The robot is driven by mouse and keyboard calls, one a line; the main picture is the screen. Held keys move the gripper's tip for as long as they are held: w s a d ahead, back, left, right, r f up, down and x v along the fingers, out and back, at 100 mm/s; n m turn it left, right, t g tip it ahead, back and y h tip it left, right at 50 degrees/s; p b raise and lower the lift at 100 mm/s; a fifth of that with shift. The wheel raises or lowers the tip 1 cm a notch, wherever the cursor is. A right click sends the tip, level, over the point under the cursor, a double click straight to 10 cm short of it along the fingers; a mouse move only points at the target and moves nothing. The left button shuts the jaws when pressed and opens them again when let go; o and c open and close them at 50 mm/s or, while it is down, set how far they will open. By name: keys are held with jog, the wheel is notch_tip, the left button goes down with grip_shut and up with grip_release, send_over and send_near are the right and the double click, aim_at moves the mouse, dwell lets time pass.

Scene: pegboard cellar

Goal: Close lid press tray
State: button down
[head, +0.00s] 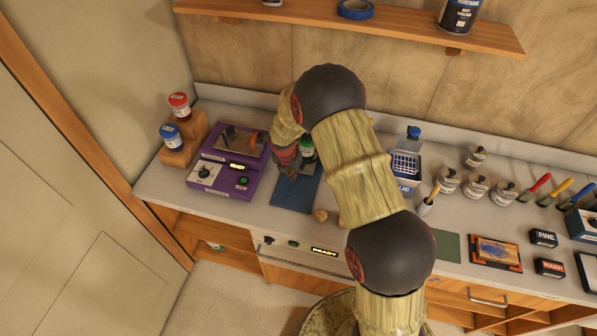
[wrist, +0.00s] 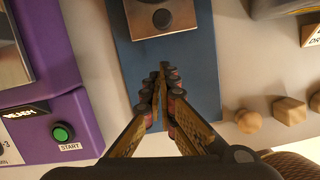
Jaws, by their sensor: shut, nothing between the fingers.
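A purple machine (head: 222,176) stands on the counter's left part, with a lit READY display, a dial and a green START button (wrist: 62,132). Its upper part carries a metal plate (head: 240,140); I cannot tell whether this is a lid, or its state. My gripper (wrist: 162,82) is shut and empty over a blue mat (wrist: 200,70), just right of the machine. A metal piece with a dark round spot (wrist: 160,18) lies on the mat ahead of the fingertips. In the head view, my arm hides part of the mat.
Red-capped and blue-capped jars (head: 178,104) stand on a stepped wooden block at the left. Small wooden knobs (wrist: 248,121) lie right of the mat. A panel with another READY display (head: 324,252) is in the counter front. Bottles, brushes and boxes fill the right side.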

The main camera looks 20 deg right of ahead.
jog(key=v, duration=1)
jog(key=shift+d, duration=0.1)
jog(key=s+a+r+m+t+b, duration=0.1)
jog(key=s+r+m+b, duration=0.3)
jog(key=s+m, duration=0.5)
jog(key=s+a+r+m+t+y+b, duration=0.1)
jog(key=s+r+m+b, duration=0.4)
jog(key=s+m, duration=0.4)
jog(key=s+a+r+m+t+b, duration=0.1)
jog(key=s+r+m+b, duration=0.3)
jog(key=s+m, duration=0.5)
jog(key=s+r, duration=0.2)
jog(key=s, duration=0.4)
jog(key=shift+r+t+y, duration=0.35)
jog(key=shift+t+y, duration=0.05)
